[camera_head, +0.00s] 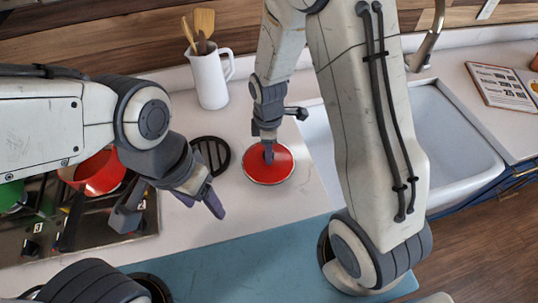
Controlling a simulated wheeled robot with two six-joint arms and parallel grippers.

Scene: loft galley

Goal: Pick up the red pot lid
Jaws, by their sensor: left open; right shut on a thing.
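The red pot lid (281,169) is a round red disc with a pale rim, at the middle of the view over the white counter. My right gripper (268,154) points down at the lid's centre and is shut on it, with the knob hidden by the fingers. I cannot tell whether the lid touches the counter or is slightly above it. My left gripper (203,199) is open and empty, to the left of the lid, above the counter.
A red pot (103,172) stands on the stove (95,235) at left. A black round trivet (211,155) lies left of the lid. A white jug (209,79) with wooden utensils stands behind. A white sink (455,135) is at right. A blue mat (240,270) lies in front.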

